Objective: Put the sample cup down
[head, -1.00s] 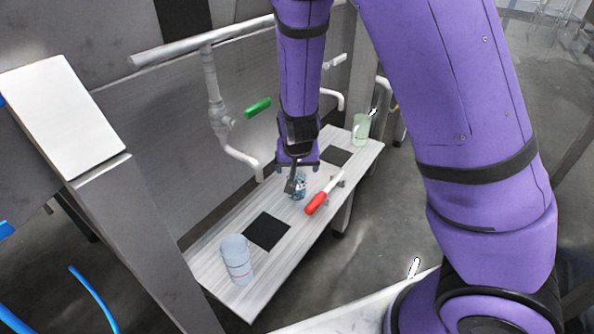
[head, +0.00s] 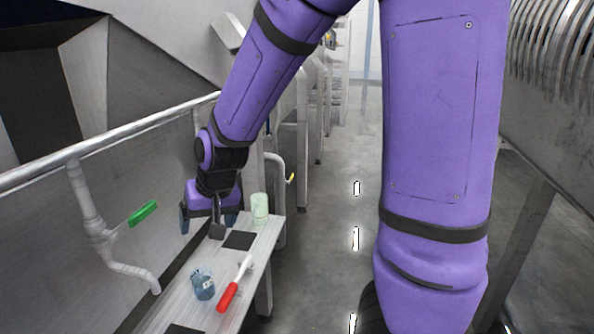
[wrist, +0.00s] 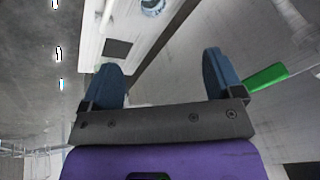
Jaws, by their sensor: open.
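A small blue-tinted clear cup (head: 203,284), which I take to be the sample cup, stands upright on the narrow bench (head: 178,309), left of a red-handled tool. Its round rim (wrist: 152,6) shows at the top edge of the wrist view. My gripper (head: 208,222) is open and empty, farther along the bench than the cup and apart from it. Its two blue fingers (wrist: 164,85) stand wide apart in the wrist view, with nothing between them. A dark square (head: 239,240) lies flat on the bench near my gripper; it also shows in the wrist view (wrist: 117,48).
A pale green cup (head: 260,208) stands at the bench's far end. The red-handled tool (head: 228,297) lies close beside the blue cup. A second dark square (head: 184,329) is cut off by the bottom edge. A green valve handle (head: 143,213) and pipes (head: 85,205) line the left.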

